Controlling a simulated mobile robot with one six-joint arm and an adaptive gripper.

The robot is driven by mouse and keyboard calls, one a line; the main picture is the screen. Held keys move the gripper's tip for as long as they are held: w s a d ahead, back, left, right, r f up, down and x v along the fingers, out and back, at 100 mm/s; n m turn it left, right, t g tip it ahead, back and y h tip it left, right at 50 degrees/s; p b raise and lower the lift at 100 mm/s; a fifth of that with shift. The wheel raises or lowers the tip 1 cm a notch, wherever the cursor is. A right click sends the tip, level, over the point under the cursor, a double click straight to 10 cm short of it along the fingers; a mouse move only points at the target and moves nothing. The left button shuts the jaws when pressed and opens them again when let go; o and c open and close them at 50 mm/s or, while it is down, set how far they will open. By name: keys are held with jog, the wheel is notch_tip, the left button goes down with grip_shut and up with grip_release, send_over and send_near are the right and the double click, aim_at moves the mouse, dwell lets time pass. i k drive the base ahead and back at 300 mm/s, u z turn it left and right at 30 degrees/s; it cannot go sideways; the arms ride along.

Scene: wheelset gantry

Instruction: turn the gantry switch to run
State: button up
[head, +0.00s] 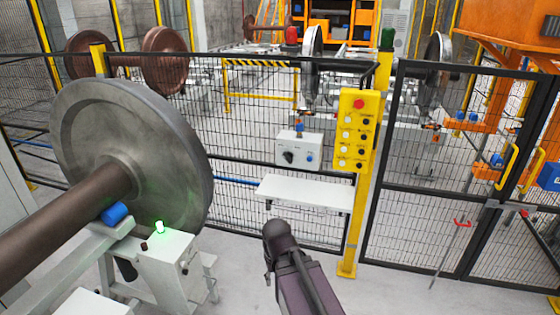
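A white control box (300,148) hangs on the mesh fence near the middle of the head view. It carries a black rotary knob (288,157) on its left and a blue button (309,158) on its right. The knob looks like the switch, but its labels and setting are too small to read. My dark arm (296,278) rises from the bottom edge, below and apart from the box. My gripper cannot be made out.
A white shelf (306,193) juts out below the box. A yellow post panel (356,130) with a red button and several smaller ones stands right of it. A large wheelset (130,150) and a grey machine with a green lamp (159,227) fill the left. Floor beside my arm is clear.

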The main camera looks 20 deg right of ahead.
aim_at(288, 156)
jog(key=z, duration=0.05)
jog(key=i, duration=1)
jog(key=u, duration=0.05)
